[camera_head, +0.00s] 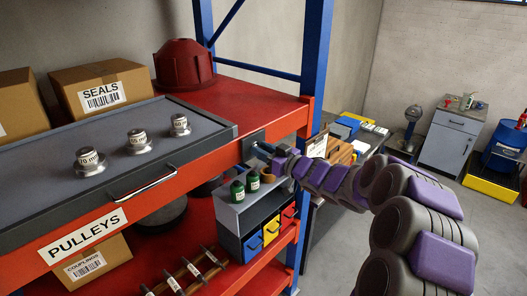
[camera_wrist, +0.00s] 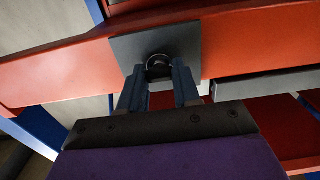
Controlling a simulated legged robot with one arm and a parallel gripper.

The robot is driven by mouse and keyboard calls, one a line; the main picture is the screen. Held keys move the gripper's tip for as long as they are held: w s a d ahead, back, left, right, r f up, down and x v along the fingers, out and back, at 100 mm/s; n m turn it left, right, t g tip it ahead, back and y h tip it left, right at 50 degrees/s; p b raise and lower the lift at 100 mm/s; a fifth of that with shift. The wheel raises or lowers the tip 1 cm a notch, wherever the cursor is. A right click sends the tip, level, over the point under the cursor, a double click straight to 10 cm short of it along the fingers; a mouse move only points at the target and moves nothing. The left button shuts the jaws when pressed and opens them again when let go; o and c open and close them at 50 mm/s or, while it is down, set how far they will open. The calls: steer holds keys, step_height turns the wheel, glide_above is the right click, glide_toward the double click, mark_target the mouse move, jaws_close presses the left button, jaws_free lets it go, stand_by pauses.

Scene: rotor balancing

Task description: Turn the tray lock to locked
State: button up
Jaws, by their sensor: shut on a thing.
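The tray (camera_head: 60,125) is a grey pull-out tray with a dark rim and a front handle (camera_head: 143,184). The tray lock is a dark square plate (camera_head: 253,141) on the orange-red shelf beam, right of the tray. In the wrist view the lock plate (camera_wrist: 190,38) is straight ahead, with a small dark round knob (camera_wrist: 158,62) at its lower middle. My gripper (camera_wrist: 159,76) is shut on the knob, one finger on each side. In the head view my gripper (camera_head: 263,149) reaches the plate from the right. The lock's markings and turn position cannot be made out.
Several metal pulleys (camera_head: 136,141) stand on the tray. Green bottles (camera_head: 238,190) stand on a small drawer unit (camera_head: 230,220) just below my gripper. A blue shelf post (camera_head: 316,60) rises behind my arm. Open floor lies to the right.

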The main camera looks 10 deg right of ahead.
steer(key=shift+f, duration=0.3)
steer(key=shift+f+n+b, duration=0.2)
steer(key=shift+n+b, duration=8.5)
steer(key=shift+n, duration=0.2)
steer(key=o, duration=1)
steer(key=shift+r, duration=0.25)
steer(key=shift+o, duration=0.2)
